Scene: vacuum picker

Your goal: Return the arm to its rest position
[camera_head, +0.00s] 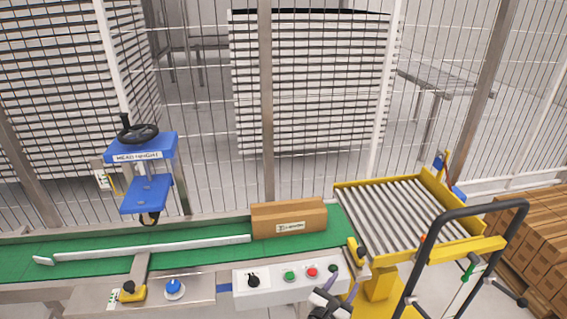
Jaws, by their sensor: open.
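My gripper (328,300) shows only in part at the bottom edge, in front of the control panel (248,296). It is open, and I see nothing held in it. The rest of my arm is out of the picture. The panel carries a black rotary knob (253,280), a green button (290,276) and a red button (312,272). A closed brown carton (288,219) with a white label sits on the green conveyor belt (95,246), behind the panel and apart from my gripper.
A yellow-framed roller table (395,213) stands right of the belt, with a dark handle frame (440,235) at its front. A blue head-height unit (146,170) with a handwheel rises over the belt. Stacked cartons (540,240) stand at far right. A wire fence closes the back.

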